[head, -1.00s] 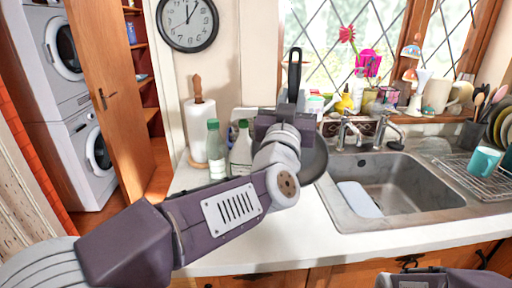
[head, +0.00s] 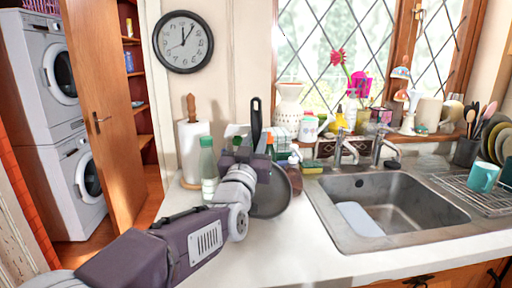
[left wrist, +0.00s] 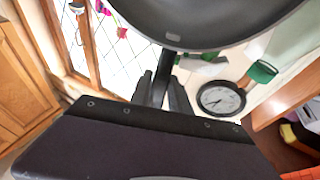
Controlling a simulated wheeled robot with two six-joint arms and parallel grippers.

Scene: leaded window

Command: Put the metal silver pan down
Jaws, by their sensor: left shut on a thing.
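The silver metal pan (head: 270,196) is at the counter left of the sink in the head view, partly hidden behind my left arm. It is tilted, with its dark handle (head: 256,118) pointing up. My left gripper (head: 246,154) is shut on the handle. In the left wrist view the pan's round body (left wrist: 215,28) fills the top, and the gripper fingers (left wrist: 161,92) close around the handle. I cannot tell whether the pan touches the counter (head: 290,245). My right gripper is not in view.
A green-capped bottle (head: 208,172) and a paper towel roll (head: 194,150) stand left of the pan. The sink (head: 385,205) is to the right, with a dish rack (head: 484,196) beyond it. The counter's front strip is clear.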

